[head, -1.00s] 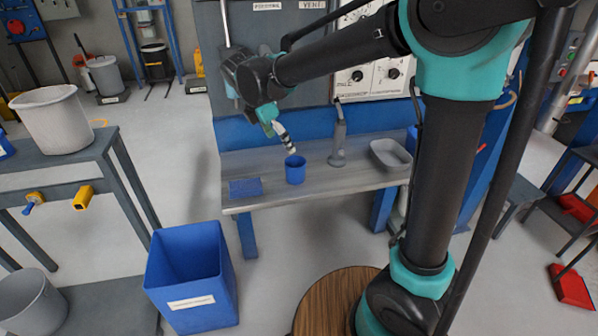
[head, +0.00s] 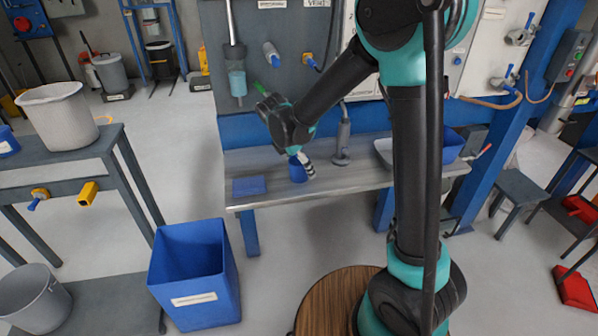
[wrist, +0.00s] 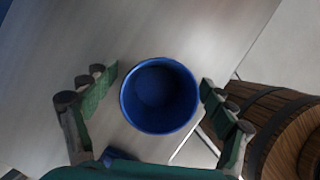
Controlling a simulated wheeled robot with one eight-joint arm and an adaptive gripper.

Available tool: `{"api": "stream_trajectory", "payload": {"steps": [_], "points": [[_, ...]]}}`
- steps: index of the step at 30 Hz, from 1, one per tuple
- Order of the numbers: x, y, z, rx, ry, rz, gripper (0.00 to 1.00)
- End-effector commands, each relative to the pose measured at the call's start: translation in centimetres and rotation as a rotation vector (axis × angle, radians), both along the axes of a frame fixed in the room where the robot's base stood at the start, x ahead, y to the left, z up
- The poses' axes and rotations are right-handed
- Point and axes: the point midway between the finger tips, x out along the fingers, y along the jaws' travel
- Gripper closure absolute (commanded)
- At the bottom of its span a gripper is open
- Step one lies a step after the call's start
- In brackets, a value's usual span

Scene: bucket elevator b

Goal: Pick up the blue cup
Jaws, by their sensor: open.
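The blue cup (head: 296,173) stands upright on the grey metal bench (head: 352,181), its upper right side partly covered by my gripper in the head view. In the wrist view I look down into the open, empty-looking cup (wrist: 159,96). My gripper (head: 305,165) is at the cup from above. In the wrist view my open gripper (wrist: 159,92) has one green-padded finger on the left of the cup and one on the right. A gap shows on the left; the right finger is very close to the rim, and I cannot tell if it touches.
A blue flat block (head: 249,186) lies left of the cup on the bench. A grey upright fixture (head: 342,140) and a grey basin (head: 384,152) stand to the right. A blue bin (head: 193,274) is on the floor in front. A wooden barrel (wrist: 285,125) shows in the wrist view.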

Motion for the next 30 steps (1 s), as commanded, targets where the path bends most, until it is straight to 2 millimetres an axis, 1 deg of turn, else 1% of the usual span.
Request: {"api": "stream_trajectory", "payload": {"steps": [1,4,12,25,26,30], "points": [[0.17,-0.16,-0.61,0.000,0.000,0.000,0.16],[0.33,-0.40,-1.34,0.000,0.000,0.000,0.16],[0.36,-0.46,-1.53,0.000,0.000,0.000,0.16],[0.35,-0.44,-1.52,0.000,0.000,0.000,0.69],[0.35,-0.44,-1.52,0.000,0.000,0.000,0.71],[0.35,-0.44,-1.51,0.000,0.000,0.000,0.71]]}}
